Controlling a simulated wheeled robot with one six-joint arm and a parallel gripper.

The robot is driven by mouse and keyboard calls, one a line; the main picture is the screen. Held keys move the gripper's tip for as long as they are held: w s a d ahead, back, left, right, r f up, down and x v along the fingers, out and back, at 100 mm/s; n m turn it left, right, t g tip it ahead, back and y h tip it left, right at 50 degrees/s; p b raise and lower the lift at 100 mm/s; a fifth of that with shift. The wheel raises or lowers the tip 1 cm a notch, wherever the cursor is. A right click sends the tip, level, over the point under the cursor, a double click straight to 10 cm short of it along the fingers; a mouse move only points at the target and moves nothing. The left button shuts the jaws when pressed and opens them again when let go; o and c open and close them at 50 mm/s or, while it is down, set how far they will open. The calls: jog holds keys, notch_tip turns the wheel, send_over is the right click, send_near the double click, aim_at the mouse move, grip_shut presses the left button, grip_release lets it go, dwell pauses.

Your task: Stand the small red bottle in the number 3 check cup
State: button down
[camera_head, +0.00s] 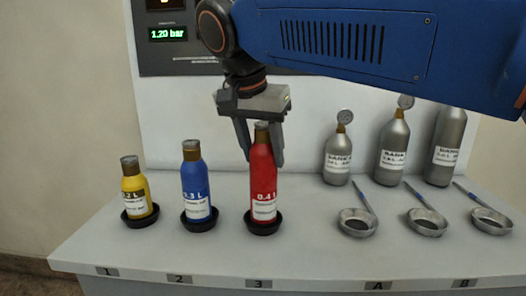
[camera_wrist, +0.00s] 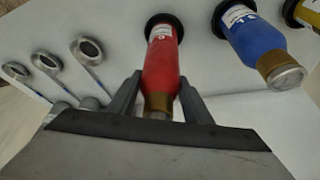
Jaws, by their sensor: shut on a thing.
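The red bottle (camera_head: 264,182), labelled 0.4 L with a brown neck, is upright at the black number 3 check cup (camera_head: 262,231). Its base appears to be inside the cup rim. Whether it rests on the cup floor is hidden. My gripper (camera_head: 262,158) is shut on the bottle's upper part from above, one finger on each side. In the wrist view, the red bottle (camera_wrist: 162,62) is between my gripper's fingers (camera_wrist: 160,92), with its base at the black cup (camera_wrist: 150,24).
A blue bottle (camera_head: 195,190) stands close by in cup 2 and a yellow bottle (camera_head: 134,190) in cup 1. To the right are metal ladle-like cups (camera_head: 357,228) and grey cylinders (camera_head: 338,162). A panel (camera_head: 165,55) reading 1.20 bar is behind.

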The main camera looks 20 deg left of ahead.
jog(key=c, duration=0.9)
grip_release()
jog(key=v, duration=1.2)
